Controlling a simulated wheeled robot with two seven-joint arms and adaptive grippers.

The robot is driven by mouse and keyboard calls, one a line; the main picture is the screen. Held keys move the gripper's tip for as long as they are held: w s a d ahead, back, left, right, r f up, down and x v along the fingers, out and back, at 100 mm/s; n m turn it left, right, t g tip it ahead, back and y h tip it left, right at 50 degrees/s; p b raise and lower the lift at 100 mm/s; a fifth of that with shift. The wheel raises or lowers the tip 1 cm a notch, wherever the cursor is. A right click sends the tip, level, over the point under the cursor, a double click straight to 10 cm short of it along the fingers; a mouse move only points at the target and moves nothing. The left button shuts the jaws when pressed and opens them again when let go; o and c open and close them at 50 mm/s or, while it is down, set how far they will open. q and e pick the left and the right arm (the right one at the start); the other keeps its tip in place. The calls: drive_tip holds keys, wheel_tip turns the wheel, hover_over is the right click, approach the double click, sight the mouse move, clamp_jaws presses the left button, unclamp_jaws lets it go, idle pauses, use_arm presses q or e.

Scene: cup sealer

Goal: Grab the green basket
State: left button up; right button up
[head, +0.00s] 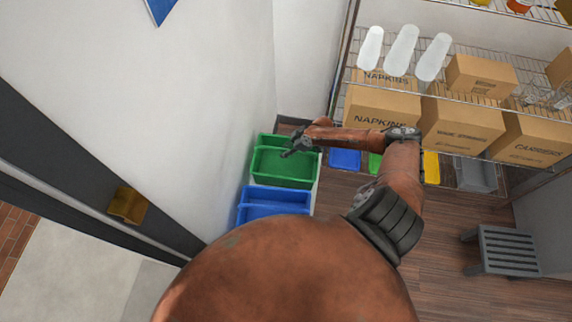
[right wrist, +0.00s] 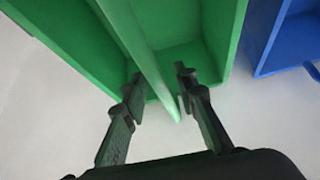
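The green basket (head: 282,167) stands against the wall at the centre left of the head view. In the right wrist view it fills the upper part, with a green wall edge (right wrist: 146,62) running down between my fingers. My right gripper (head: 296,143) is over the basket's rim. In the right wrist view its two fingers (right wrist: 160,84) are spread apart, one on each side of that green edge, with a gap visible. I cannot tell whether either finger touches it. My left gripper is not in view.
A blue basket (head: 272,203) stands just in front of the green one, and also shows in the right wrist view (right wrist: 285,40). A wire shelf with cardboard boxes (head: 462,125) stands to the right, with coloured bins below. A grey stool (head: 508,248) stands at the right.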

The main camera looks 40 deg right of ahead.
clamp_jaws()
idle(0.7)
